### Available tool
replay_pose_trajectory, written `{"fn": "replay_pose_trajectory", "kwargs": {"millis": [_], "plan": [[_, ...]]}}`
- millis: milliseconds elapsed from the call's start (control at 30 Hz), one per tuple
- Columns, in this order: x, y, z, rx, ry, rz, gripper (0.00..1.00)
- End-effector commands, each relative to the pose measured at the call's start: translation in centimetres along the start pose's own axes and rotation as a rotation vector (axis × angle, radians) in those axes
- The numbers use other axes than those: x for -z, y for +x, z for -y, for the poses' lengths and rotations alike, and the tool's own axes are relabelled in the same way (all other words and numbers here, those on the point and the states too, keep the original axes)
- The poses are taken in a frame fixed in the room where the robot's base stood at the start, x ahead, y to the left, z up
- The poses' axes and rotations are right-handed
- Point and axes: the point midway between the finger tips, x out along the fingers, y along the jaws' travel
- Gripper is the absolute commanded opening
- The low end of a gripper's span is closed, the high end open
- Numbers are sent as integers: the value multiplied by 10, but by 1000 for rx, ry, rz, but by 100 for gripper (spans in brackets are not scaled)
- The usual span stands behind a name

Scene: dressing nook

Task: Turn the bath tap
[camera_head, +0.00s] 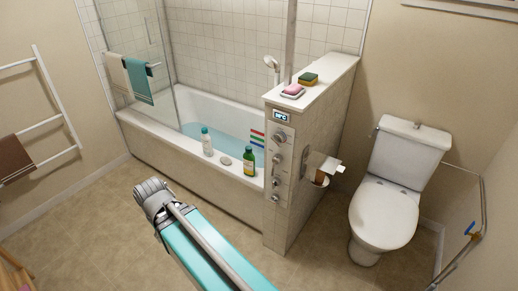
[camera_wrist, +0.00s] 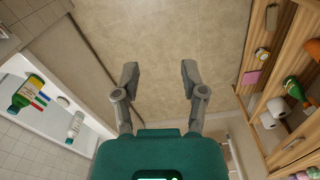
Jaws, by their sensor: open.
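A grey panel (camera_head: 276,180) on the end of the half wall beside the bath (camera_head: 180,150) carries several round controls in a column, one of them the top knob (camera_head: 279,137). I cannot tell which is the bath tap. A small lit display (camera_head: 281,116) sits above them. The panel does not show clearly in the wrist view. My gripper (camera_wrist: 159,75) is open and empty in the wrist view, its two fingers spread above the bare floor. In the head view my teal arm reaches up from the bottom, in front of the bath and left of the panel; the fingers cannot be made out there.
A green bottle (camera_head: 249,162), white bottle (camera_head: 207,142) and stone-like soap (camera_head: 225,160) stand on the bath rim. A paper holder (camera_head: 325,170) juts from the half wall near the toilet (camera_head: 384,212). Wooden shelves (camera_wrist: 262,60) stand right in the wrist view. Floor (camera_head: 100,215) is clear.

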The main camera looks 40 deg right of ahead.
Motion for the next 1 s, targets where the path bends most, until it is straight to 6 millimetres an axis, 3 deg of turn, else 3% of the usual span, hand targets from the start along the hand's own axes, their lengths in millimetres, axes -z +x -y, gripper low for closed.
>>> {"fn": "replay_pose_trajectory", "kwargs": {"millis": [167, 367, 700, 1000], "plan": [[5, 8, -8, -24, 30, 0, 55], [20, 31, -38, -120, 147, -3, 55], [53, 77, -124, -399, 482, -54, 55], [76, 106, -201, -654, 774, -155, 55]]}}
